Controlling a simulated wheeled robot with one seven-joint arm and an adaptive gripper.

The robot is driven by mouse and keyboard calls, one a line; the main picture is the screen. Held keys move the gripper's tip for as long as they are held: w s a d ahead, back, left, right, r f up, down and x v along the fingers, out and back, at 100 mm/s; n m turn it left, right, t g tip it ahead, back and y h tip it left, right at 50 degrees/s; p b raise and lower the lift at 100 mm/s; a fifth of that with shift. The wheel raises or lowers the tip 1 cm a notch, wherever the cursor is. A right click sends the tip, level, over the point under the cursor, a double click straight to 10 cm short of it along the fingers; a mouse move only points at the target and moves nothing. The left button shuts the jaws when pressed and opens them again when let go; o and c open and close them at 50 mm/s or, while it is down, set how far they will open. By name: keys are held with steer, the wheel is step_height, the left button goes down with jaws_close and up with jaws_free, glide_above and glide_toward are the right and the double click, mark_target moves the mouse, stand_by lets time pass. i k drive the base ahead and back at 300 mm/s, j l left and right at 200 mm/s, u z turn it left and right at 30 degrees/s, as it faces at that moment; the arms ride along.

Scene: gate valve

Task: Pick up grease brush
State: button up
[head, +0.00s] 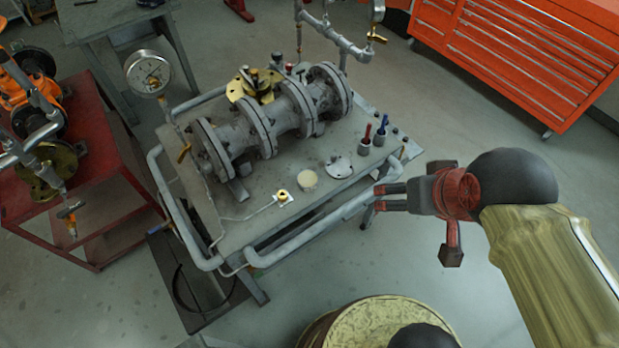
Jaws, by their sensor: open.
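Two small handled tools stand upright in grey cups at the right side of the grey work table (228,228) in the head view. One has a red handle (367,132) and the other a blue handle (384,124). Their lower ends are hidden in the cups, so I cannot tell which is the grease brush. My gripper (376,198) is open and appears empty. It points left, at the table's right front edge by the pipe rail, below the two cups in the picture. It appears apart from both tools.
A flanged valve body (262,128) fills the table's back. A round grey plate (340,167), a pale disc (308,180) and a brass fitting (283,196) lie in front. A pipe rail (335,212) borders the front. A red cart (95,185) stands left, a red drawer cabinet (520,60) back right.

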mark_target(369, 125)
steer(key=i+l+u, duration=0.1)
steer(key=i+u, duration=0.4)
steer(key=i+l+u, duration=0.25)
steer(key=u, duration=0.25)
steer(key=i+l, duration=0.05)
steer(key=i, duration=0.05)
